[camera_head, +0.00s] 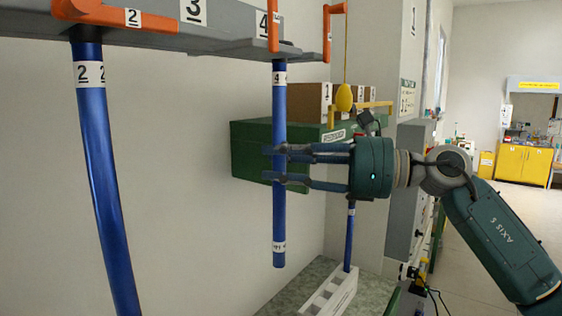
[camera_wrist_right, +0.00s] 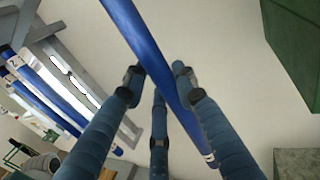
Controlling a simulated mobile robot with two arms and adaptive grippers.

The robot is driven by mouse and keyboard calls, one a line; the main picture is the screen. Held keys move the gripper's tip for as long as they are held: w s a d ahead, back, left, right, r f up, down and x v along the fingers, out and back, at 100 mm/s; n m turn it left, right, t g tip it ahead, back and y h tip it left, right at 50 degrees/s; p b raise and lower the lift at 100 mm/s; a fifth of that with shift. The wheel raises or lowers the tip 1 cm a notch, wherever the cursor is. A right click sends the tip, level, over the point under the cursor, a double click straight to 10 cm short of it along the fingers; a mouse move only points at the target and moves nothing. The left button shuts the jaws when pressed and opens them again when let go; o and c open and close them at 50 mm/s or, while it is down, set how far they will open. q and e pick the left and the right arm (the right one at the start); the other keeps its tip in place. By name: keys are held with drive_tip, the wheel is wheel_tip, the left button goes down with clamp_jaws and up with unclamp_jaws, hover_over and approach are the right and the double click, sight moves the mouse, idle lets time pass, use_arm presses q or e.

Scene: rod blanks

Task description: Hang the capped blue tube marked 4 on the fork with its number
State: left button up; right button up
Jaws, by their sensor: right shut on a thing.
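The blue tube marked 4 (camera_head: 279,110) is upright, with white number bands near its top and bottom. My right gripper (camera_head: 277,165) is shut on it around mid-length, coming from the right. In the wrist view the tube (camera_wrist_right: 148,45) runs slantwise between the dark fingers (camera_wrist_right: 158,88). The tube's dark top is at the underside of the grey rail's end, by the orange fork (camera_head: 273,28) beside the label 4 (camera_head: 262,24). I cannot tell whether the cap rests on the prongs. My left gripper is out of view.
A blue tube marked 2 (camera_head: 97,150) hangs at the orange fork labelled 2 (camera_head: 125,16) on the left. The grey rail (camera_head: 190,38) runs along the top. A green box (camera_head: 250,150) is behind. A white rack (camera_head: 330,293) with a blue tube (camera_head: 349,240) stands below.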

drive_tip(key=o, duration=1.3)
drive_tip(key=shift+c, duration=0.2)
